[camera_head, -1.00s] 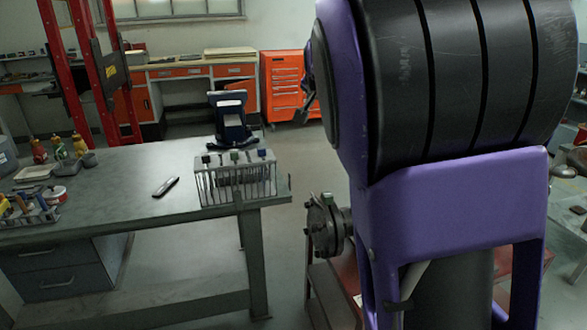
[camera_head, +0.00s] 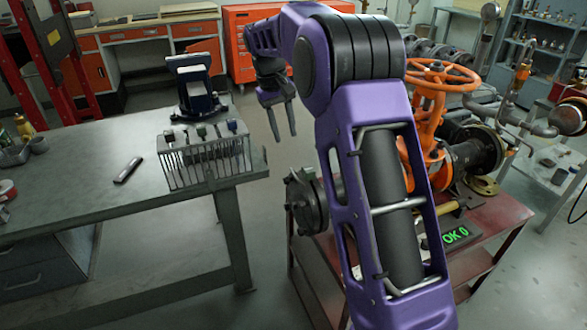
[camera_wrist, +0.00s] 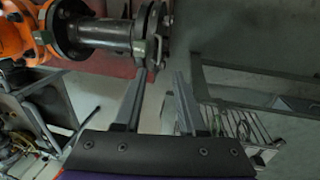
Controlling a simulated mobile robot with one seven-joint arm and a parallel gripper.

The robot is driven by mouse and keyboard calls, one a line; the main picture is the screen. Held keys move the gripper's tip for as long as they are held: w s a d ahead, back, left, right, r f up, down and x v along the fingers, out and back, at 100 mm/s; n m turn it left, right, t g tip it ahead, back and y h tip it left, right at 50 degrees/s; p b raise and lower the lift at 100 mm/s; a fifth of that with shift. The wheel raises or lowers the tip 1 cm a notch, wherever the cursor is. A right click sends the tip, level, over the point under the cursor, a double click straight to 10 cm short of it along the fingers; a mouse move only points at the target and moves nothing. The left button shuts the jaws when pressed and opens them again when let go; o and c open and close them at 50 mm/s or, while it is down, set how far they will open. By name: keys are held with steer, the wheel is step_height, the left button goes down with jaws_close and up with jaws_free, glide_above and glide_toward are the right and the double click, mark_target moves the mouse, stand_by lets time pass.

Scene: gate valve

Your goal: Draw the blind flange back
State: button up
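The blind flange (camera_head: 301,207) is a dark round plate at the left end of the valve's pipe, over the red cart. In the wrist view the bolted flange end (camera_wrist: 151,36) is at the top centre, just ahead of my fingers. My gripper (camera_head: 282,125) hangs fingers down, above and behind the flange in the head view. Its two fingers are apart with nothing between them, as the wrist view (camera_wrist: 160,78) also shows. The orange gate valve (camera_head: 432,120) with its handwheel stands to the right. My arm hides part of the pipe.
A wire rack (camera_head: 205,165) with several coloured-top items stands on the grey bench (camera_head: 100,180) at left, near a pen-like tool (camera_head: 128,170) and a blue vise (camera_head: 195,88). Floor shows between bench and cart.

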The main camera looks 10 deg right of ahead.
mark_target(294, 174)
step_height(294, 174, down, 13)
steer(key=d+b, duration=0.1)
steer(key=d, duration=0.1)
steer(key=shift+w+d, duration=0.2)
steer(key=shift+w, duration=0.05)
steer(key=shift+r, duration=0.1)
jaws_close()
stand_by(1.1)
